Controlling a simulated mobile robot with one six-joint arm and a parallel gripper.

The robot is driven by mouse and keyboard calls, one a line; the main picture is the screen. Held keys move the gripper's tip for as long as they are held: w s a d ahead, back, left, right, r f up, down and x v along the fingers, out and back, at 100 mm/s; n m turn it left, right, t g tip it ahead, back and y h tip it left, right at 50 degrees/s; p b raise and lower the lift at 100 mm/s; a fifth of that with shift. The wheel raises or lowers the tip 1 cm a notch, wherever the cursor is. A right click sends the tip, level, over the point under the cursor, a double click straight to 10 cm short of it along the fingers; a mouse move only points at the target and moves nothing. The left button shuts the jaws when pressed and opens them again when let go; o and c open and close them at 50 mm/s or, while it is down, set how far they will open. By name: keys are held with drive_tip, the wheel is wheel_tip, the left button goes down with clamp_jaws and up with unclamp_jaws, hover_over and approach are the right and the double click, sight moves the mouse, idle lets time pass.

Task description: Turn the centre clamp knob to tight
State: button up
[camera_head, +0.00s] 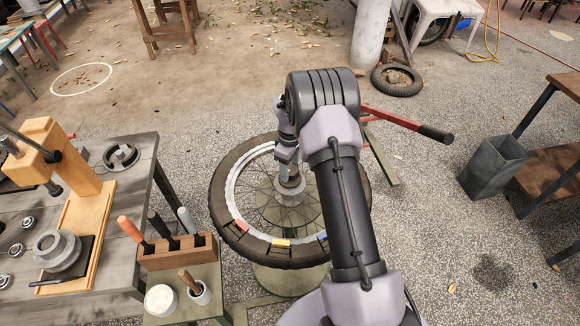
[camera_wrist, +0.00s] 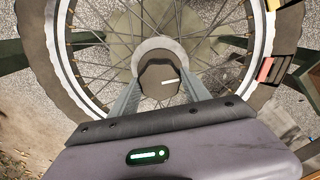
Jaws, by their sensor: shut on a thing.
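The centre clamp knob (camera_wrist: 160,79) is a dark, many-sided knob with a white mark on its top, at the middle of the wheel in the wrist view. The mark points to the right there. My gripper (camera_wrist: 160,92) has its two grey fingers on either side of the knob and is shut on it. In the head view my gripper (camera_head: 290,170) reaches down to the wheel's hub, and the knob is mostly hidden by it. The spoked wheel (camera_head: 226,222) lies flat on a round stand, with its dark tyre around a pale rim.
Red, yellow and blue pieces (camera_head: 283,242) sit on the near rim. A wooden tool holder (camera_head: 180,255) with several handles stands close on the left, beside a workbench (camera_head: 140,165). A grey bin (camera_head: 492,165) stands at right.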

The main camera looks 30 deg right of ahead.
sight(290, 169)
drive_tip(key=m, duration=0.6)
drive_tip(key=shift+p, duration=0.3)
drive_tip(key=m, duration=0.5)
drive_tip(key=shift+m, duration=0.4)
drive_tip(key=o, duration=1.4)
wheel_tip(290, 169, up, 17)
drive_tip(key=p, duration=0.6)
drive_tip(key=shift+r, duration=0.2)
